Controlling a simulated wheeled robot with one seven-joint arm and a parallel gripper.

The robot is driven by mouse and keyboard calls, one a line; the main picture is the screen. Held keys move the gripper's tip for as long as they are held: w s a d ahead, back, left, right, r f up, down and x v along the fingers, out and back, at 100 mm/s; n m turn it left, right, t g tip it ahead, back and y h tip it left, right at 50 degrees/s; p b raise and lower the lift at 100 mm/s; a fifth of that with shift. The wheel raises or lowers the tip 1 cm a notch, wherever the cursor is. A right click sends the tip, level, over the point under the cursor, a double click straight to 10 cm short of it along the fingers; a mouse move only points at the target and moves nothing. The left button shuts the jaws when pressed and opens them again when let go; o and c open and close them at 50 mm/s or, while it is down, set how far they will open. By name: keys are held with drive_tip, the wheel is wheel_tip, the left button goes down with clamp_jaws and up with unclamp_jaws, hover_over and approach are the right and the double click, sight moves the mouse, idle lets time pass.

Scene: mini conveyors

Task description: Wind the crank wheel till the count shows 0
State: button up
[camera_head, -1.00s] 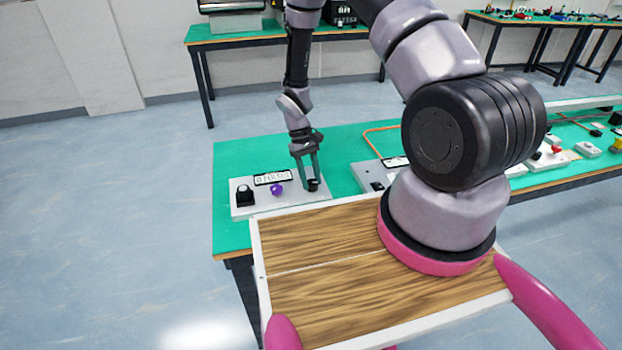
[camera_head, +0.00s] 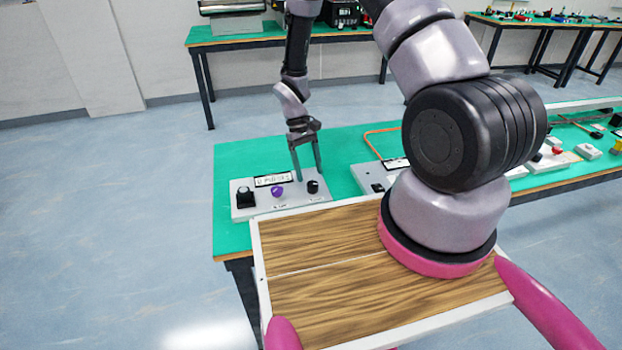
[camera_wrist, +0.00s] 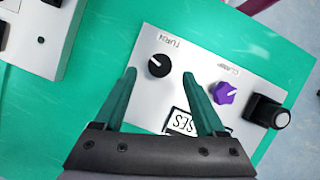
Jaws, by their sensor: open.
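A grey control panel (camera_head: 292,203) lies on the green bench. At its right end is a black round knob (camera_head: 313,187) with a white pointer line; in the wrist view this knob (camera_wrist: 158,66) sits by the label "TURN". A purple knob (camera_head: 277,191) is in the middle, and a black block-like control (camera_head: 245,196) is at the left end. I cannot tell surely which is the crank wheel.
A second grey panel (camera_head: 376,178) lies to the right on the same bench (camera_head: 232,160). In the wrist view its corner (camera_wrist: 40,55) shows at upper left. Bare green bench lies around the first panel.

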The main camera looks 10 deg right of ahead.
drive_tip(key=v, duration=0.7)
drive_tip(key=s+d+r+m+t+y, duration=0.1)
drive_tip(key=d+r+m+t, duration=0.15)
drive_tip(key=r, duration=1.15)
drive_tip(key=s+d+r+m+t+y, duration=0.1)
drive_tip(key=s+d+r+t, duration=0.15)
drive_tip(key=r, duration=1.05)
drive_tip(key=s+d+r+m+t+y, duration=0.1)
drive_tip(key=s+r+m+t, duration=0.3)
drive_tip(key=s+r, duration=1.1)
drive_tip(key=shift+s+d+r+t, duration=0.2)
drive_tip(key=shift+s+d+t, duration=0.35)
drive_tip(key=shift+t, duration=0.65)
drive_tip(key=shift+w+d, duration=0.1)
drive_tip(key=shift+w, duration=0.1)
